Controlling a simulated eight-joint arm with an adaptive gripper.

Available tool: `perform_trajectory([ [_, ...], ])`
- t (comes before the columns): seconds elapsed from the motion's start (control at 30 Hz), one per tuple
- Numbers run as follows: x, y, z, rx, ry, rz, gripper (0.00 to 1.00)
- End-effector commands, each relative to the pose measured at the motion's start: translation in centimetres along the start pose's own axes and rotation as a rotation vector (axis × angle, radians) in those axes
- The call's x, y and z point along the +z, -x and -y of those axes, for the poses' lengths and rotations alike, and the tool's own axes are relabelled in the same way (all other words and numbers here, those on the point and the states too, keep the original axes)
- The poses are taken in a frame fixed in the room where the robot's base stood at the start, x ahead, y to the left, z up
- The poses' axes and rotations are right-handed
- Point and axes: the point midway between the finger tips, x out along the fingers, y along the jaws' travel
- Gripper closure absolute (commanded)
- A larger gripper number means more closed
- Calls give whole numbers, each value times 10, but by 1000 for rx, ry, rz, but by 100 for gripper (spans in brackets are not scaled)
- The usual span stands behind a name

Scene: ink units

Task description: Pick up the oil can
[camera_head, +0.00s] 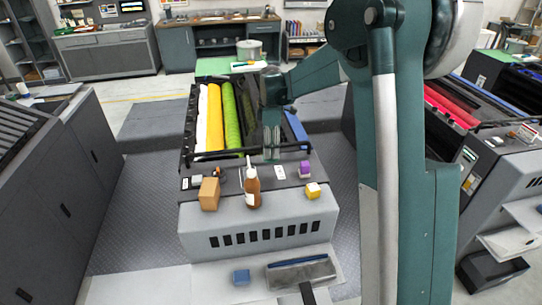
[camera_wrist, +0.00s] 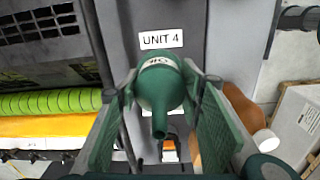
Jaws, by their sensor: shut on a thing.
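The oil can (camera_wrist: 158,88) is dark green with a white label and a narrow spout pointing toward the camera in the wrist view. My gripper (camera_wrist: 163,92) has its two green-padded fingers on either side of the can, shut on it. In the head view, my gripper (camera_head: 271,148) points down over the front part of the middle press, right of the brown bottle. The can cannot be made out clearly there, as it is hidden by or blends with my fingers.
A brown bottle (camera_head: 252,190) with a white top, a tan box (camera_head: 209,194), a yellow-and-white block (camera_head: 313,191) and a purple item (camera_head: 305,169) stand on the press (camera_head: 200,220). The bottle shows close beside my right finger in the wrist view (camera_wrist: 240,108). Coloured rollers lie behind.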

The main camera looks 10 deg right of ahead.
Motion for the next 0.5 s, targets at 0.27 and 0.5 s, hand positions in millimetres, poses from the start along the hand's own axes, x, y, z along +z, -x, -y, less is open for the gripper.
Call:
perform_trajectory([
  [0.27,0,15,0,0,0,0,82],
  [0.5,0,16,0,0,0,0,82],
])
